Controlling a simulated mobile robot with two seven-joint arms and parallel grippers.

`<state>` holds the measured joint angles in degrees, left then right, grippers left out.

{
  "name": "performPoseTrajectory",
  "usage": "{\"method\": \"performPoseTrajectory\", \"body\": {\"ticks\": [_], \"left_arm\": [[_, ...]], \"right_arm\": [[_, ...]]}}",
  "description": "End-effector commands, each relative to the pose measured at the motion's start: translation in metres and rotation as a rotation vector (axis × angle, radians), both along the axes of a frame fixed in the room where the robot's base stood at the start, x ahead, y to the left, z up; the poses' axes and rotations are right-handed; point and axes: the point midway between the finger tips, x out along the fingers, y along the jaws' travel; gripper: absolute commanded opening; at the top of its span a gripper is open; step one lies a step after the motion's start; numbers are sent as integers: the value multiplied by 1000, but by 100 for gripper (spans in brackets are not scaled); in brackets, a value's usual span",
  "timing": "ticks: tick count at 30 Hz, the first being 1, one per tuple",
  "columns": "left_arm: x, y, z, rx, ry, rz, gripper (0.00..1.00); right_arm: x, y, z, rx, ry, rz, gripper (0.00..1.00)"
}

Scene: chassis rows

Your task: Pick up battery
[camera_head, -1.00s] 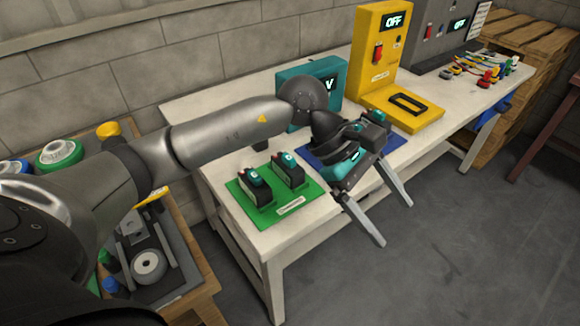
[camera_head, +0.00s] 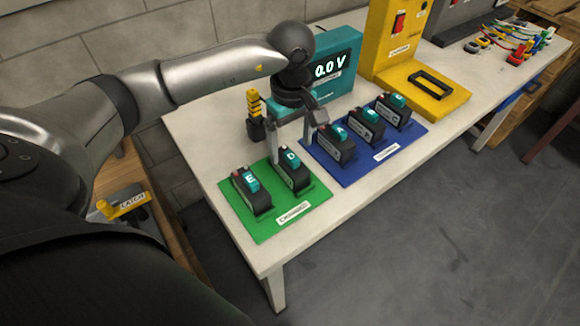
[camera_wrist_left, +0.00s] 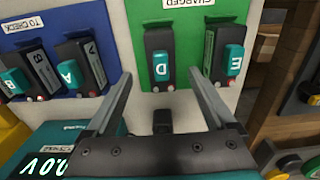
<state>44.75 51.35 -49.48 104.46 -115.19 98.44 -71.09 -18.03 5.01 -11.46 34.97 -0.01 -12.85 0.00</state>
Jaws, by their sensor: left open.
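Battery D (camera_head: 294,174) and battery E (camera_head: 251,194) stand on the green mat (camera_head: 300,210), labelled as charged in the wrist view. Several more dark batteries with teal tops, including battery A (camera_head: 338,146), stand on the blue mat (camera_head: 350,175). My left gripper (camera_head: 290,150) is open and empty, pointing down just behind battery D. In the left wrist view, battery D (camera_wrist_left: 160,62) shows between the open fingers (camera_wrist_left: 158,76), with battery E (camera_wrist_left: 228,62) to the right and battery A (camera_wrist_left: 80,68) to the left. My right gripper is not in view.
A teal voltage meter (camera_head: 335,68) reading 0.0 V stands behind the gripper. A black and yellow item (camera_head: 255,115) stands to its left. A yellow station (camera_head: 430,90) and coloured cables (camera_head: 515,42) are farther right. The white table's front edge is clear.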

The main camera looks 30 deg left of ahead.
Motion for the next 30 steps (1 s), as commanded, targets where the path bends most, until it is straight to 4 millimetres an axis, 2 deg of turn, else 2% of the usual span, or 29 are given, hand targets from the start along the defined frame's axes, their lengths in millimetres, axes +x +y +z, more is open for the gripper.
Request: {"method": "performPoseTrajectory", "body": {"ticks": [1,3,9,19,27,30], "left_arm": [[-1,0,-10,-1,4,1,89],[0,0,-16,-1,1,1,89],[-1,0,-26,-1,1,0,89],[-3,1,-70,-2,2,1,89],[-2,1,-73,-2,-1,0,88],[-2,1,-73,-2,-1,0,76]], "right_arm": [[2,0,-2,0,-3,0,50],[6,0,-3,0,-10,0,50],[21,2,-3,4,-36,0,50],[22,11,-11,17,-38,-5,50],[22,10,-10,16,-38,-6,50],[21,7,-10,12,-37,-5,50]]}}
